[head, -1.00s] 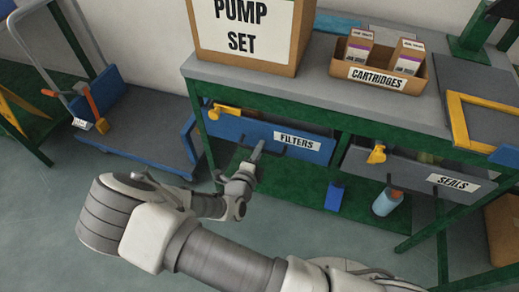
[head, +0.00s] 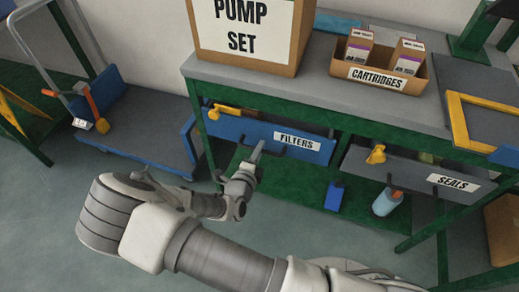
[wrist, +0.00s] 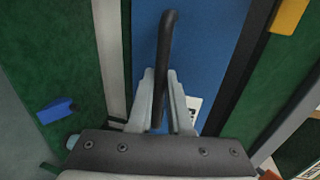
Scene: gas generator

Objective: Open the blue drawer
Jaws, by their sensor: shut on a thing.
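The blue drawer (head: 235,128) with a FILTERS label sits under the left part of the green-framed bench; its blue front also shows in the wrist view (wrist: 215,45). A dark bar handle (wrist: 166,45) stands off its front. My gripper (wrist: 160,85) is shut on the handle, with one pale finger on each side of the bar. In the head view my gripper (head: 258,152) reaches the drawer front from below, near the handle. I cannot tell whether the drawer stands slightly out.
A grey drawer (head: 400,172) with a SEALS label is to the right. A yellow latch-like part (head: 228,110) is at the blue drawer's top left. A blue flatbed trolley (head: 140,135) stands left of the bench. The bench top holds a PUMP SET box (head: 290,40) and a CARTRIDGES tray (head: 415,85).

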